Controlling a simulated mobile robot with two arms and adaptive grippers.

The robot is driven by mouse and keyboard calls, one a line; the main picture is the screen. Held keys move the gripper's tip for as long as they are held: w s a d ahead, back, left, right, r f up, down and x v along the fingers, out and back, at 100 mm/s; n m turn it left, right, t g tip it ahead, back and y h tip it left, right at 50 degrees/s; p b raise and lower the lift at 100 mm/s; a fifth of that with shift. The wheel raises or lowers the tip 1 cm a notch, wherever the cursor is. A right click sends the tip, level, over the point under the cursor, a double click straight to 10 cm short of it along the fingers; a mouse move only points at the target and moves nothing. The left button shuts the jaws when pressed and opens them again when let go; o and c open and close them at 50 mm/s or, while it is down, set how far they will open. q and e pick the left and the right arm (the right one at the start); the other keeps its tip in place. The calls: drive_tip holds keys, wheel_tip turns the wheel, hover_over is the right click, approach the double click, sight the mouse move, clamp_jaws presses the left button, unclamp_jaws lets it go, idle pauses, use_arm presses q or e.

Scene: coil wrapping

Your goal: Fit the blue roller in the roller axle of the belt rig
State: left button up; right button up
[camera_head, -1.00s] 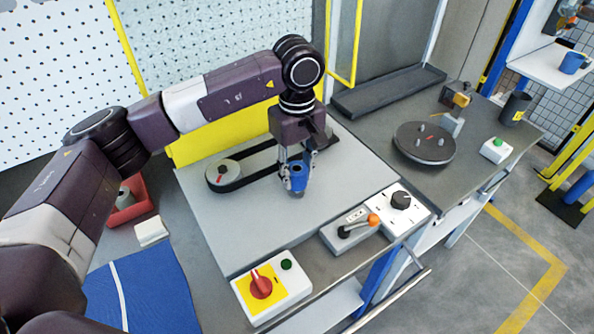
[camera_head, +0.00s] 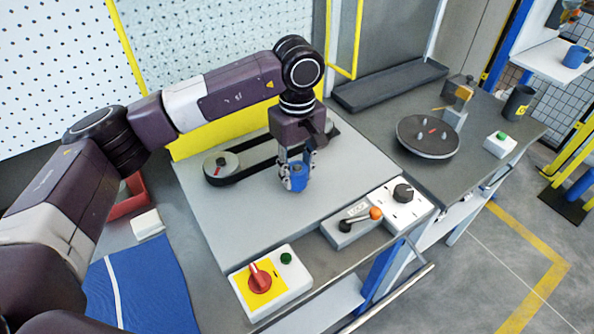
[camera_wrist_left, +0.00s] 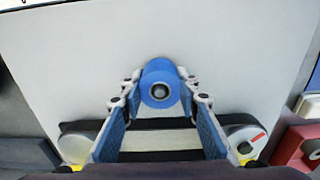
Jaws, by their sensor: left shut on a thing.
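The blue roller (camera_head: 299,182) is held upright between the fingertips of my left gripper (camera_head: 297,172), above the grey plate of the belt rig (camera_head: 240,225). In the left wrist view the roller (camera_wrist_left: 160,76) shows its round end and central bore, with the left gripper's fingertips (camera_wrist_left: 160,92) on either side. The black belt (camera_head: 245,165) runs behind the gripper, around a grey pulley (camera_head: 221,164) at its left end. My gripper is on the front side of the belt, apart from it. I cannot make out the roller axle. My right gripper is not in view.
A round dark turntable (camera_head: 428,137) stands to the right. A red bin (camera_head: 128,206) and blue cloth (camera_head: 150,285) lie left. The plate's front part is clear.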

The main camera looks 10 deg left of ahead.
use_arm(q)
drive_tip(key=o, duration=1.3)
wheel_tip(320, 180, up, 12)
drive_tip(key=shift+f, duration=0.1)
